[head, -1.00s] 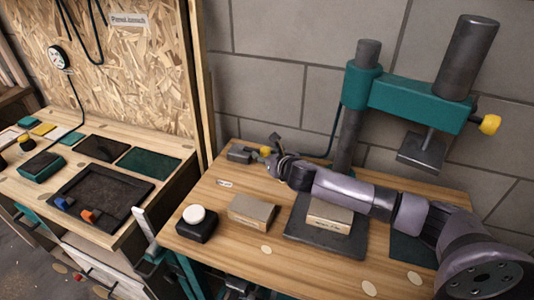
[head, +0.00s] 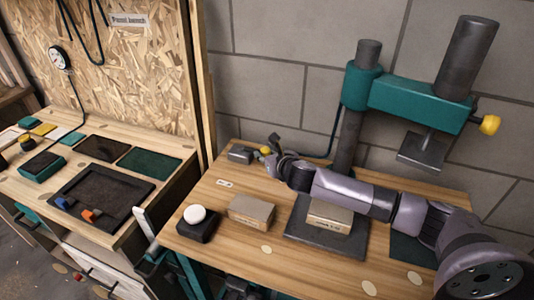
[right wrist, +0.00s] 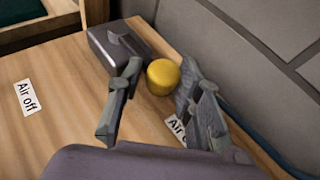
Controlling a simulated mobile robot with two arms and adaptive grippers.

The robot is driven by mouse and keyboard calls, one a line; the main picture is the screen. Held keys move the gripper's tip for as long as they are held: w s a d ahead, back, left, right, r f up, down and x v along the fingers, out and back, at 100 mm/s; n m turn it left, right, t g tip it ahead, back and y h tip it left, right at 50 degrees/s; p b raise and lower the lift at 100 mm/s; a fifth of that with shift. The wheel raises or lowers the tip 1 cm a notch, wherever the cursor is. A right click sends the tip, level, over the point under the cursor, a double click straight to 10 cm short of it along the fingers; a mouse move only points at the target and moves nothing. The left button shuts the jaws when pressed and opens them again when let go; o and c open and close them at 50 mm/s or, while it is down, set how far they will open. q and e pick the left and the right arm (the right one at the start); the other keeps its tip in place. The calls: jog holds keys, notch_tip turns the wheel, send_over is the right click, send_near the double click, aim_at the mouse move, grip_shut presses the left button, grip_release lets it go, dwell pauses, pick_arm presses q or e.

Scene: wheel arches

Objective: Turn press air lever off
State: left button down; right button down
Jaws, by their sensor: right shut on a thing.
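The air valve is a small dark grey box (head: 240,153) at the back left of the press table; it also shows in the right wrist view (right wrist: 112,48). Its lever ends in a yellow knob (right wrist: 163,76), beside the box; the knob also shows in the head view (head: 265,151). My right gripper (right wrist: 158,92) is shut on the lever knob, with a finger on each side. An "Air off" label (right wrist: 27,97) lies on the wood, away from the knob. A second label (right wrist: 176,127) is partly hidden by a finger. My left gripper is out of view.
The teal press (head: 420,98) stands behind my right arm. A boxed block (head: 330,217) on a dark plate (head: 297,232), a cardboard-coloured block (head: 251,212) and a black box with a white button (head: 196,216) are on the table. A grey block wall is close behind the valve.

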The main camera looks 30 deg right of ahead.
jog(key=shift+d+r, duration=0.1)
jog(key=shift+d, duration=0.15)
jog(key=shift+s+a+r+m+h+p, duration=0.2)
jog(key=shift+a+m+h+p, duration=0.25)
jog(key=shift+m+h+p, duration=0.25)
jog(key=shift+s+a+m+g+h+p, duration=0.2)
jog(key=shift+a+m+h+p, duration=0.25)
jog(key=shift+h+p, duration=0.2)
jog(key=shift+s+a+m+g+h+p, duration=0.1)
jog(key=shift+s+a+m+h+p, duration=0.05)
jog(key=shift+a+m+h+p, duration=0.4)
jog(key=shift+s+a+m+g+h+p, duration=0.2)
jog(key=shift+a+m+g+h+p, duration=0.4)
jog(key=shift+m+h+p, duration=0.45)
jog(key=shift+s+a+f+m+g+h+p, duration=0.15)
jog(key=shift+a+m+g+h+p, duration=0.3)
jog(key=shift+a+m+g+h, duration=0.5)
jog(key=shift+d+t+h, duration=0.15)
jog(key=shift+t+h, duration=0.1)
jog(key=shift+h, duration=0.05)
